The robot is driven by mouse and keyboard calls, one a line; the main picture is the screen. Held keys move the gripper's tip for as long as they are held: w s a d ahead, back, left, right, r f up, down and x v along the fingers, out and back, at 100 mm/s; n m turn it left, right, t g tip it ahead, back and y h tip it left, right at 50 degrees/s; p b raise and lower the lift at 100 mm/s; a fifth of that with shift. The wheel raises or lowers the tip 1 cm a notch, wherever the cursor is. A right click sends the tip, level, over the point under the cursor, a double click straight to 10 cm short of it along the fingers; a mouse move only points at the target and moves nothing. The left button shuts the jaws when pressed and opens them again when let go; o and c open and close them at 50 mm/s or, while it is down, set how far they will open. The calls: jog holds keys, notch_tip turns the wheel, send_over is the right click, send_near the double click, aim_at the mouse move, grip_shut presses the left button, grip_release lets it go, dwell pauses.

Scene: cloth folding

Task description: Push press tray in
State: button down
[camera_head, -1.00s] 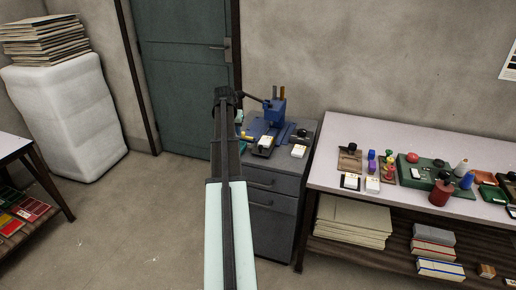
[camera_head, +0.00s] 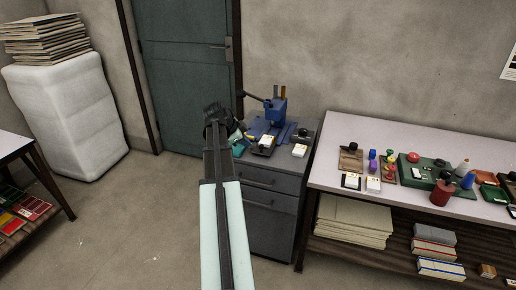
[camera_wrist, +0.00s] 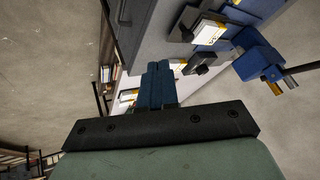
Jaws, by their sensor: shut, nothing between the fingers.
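The blue press (camera_head: 279,109) stands on top of a grey drawer cabinet, with its lever pointing left. Its dark tray (camera_head: 263,145) carries a white card and sticks out at the front of the press base. My gripper (camera_head: 214,112) is left of the press and apart from the tray, its fingertips partly blurred against the door. In the wrist view, my blue fingers (camera_wrist: 157,84) are shut and empty. There the press (camera_wrist: 257,60) is at upper right, and the tray's card (camera_wrist: 207,31) shows above and to the right of the fingers.
The grey cabinet (camera_head: 270,205) has drawers below the press. A small white-topped item (camera_head: 299,151) sits right of the tray. A teal object (camera_head: 238,147) is partly hidden behind my arm. A table (camera_head: 330,135) with several stamps and bottles adjoins on the right. The door (camera_head: 185,70) is behind.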

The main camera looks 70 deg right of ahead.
aim_at(269, 138)
jog(key=d+f+m, duration=0.1)
jog(key=d+f, duration=0.1)
jog(key=s+d+f+m, duration=0.1)
jog(key=d+f, duration=0.2)
jog(key=s+d+f+m, duration=0.1)
jog(key=d+f, duration=0.2)
jog(key=shift+s+d+f, duration=0.1)
jog(key=shift+s, duration=0.1)
jog(key=shift+d, duration=0.45)
dwell(0.4)
jog(key=d, duration=1)
jog(key=shift+w+d, duration=0.15)
jog(key=shift+d, duration=0.3)
